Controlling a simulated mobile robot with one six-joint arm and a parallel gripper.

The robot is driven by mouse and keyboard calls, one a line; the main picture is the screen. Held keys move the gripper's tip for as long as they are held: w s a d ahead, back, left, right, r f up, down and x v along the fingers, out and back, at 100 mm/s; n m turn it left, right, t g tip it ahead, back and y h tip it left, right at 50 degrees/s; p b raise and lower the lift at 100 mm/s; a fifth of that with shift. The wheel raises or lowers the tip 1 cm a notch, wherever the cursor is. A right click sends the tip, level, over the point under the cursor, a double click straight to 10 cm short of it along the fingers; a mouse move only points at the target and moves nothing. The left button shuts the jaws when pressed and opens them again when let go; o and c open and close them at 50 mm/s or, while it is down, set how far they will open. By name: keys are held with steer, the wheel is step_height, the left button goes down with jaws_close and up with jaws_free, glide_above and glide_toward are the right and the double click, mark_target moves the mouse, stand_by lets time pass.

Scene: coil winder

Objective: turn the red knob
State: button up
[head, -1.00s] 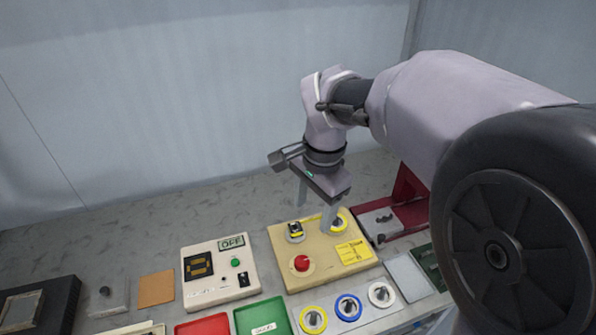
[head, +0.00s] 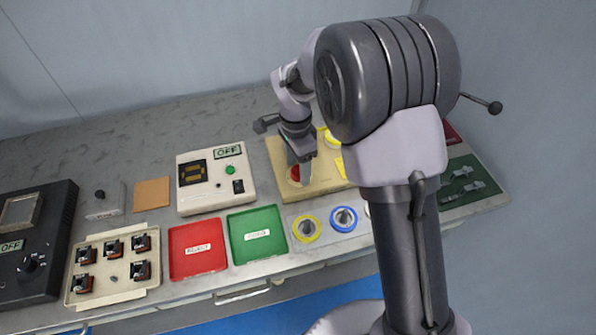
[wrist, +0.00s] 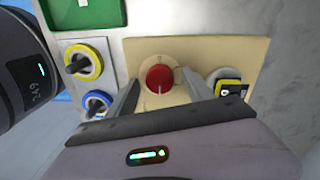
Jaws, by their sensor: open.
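The red knob (wrist: 159,78) sits on a beige panel (wrist: 145,48) and shows clearly in the wrist view, between the two fingers of my gripper (wrist: 160,82). The fingers are apart, one on each side of the knob, and I cannot tell whether either touches it. In the head view the red knob (head: 295,173) is partly hidden by my gripper (head: 301,172), which points down over the beige panel. Part of the panel is hidden behind my arm.
A yellow-ringed switch (head: 306,228) and a blue-ringed switch (head: 344,218) stand in front of the panel. A white box with an OFF display (head: 215,180) is to its left. Red (head: 197,262) and green (head: 257,250) trays lie in front. A black-and-yellow switch (wrist: 233,90) is close to one finger.

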steer(key=shift+f, duration=0.25)
steer(key=shift+c, duration=0.3)
jaws_close()
steer(key=shift+r, duration=0.1)
